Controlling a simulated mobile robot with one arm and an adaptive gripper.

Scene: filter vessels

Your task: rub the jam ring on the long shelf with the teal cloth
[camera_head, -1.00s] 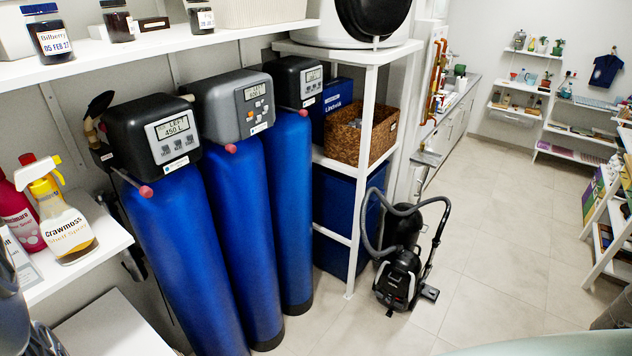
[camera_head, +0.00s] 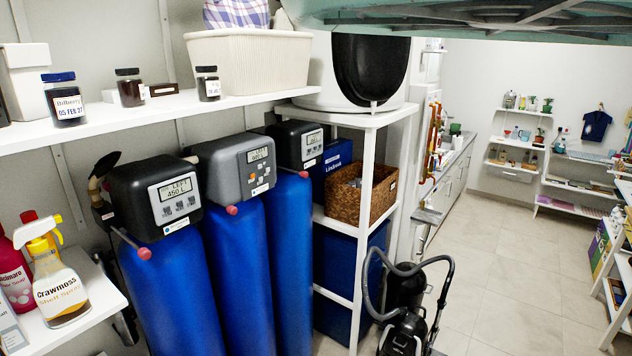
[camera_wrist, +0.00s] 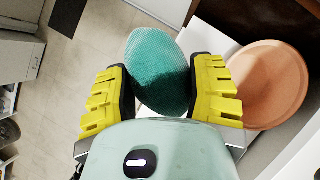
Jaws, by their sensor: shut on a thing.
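The teal cloth (camera_wrist: 158,68) is bunched between the two yellow fingers of my gripper (camera_wrist: 162,92) in the wrist view, and the gripper is shut on it. The long shelf (camera_head: 190,110) is the white shelf at the upper left of the head view. Jars with dark contents stand on it: a Bilbery jar (camera_head: 64,100), a middle jar (camera_head: 130,87) and a smaller jar (camera_head: 208,83). I cannot make out a jam ring on its visible surface. My gripper and the cloth are outside the head view.
A cream basket (camera_head: 248,62) and a small dark sign (camera_head: 163,89) also occupy the shelf. Blue filter vessels (camera_head: 230,265) stand below it. A spray bottle (camera_head: 60,285) is on a lower shelf. A vacuum cleaner (camera_head: 408,330) stands on the floor. A terracotta dish (camera_wrist: 268,85) is beside my gripper.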

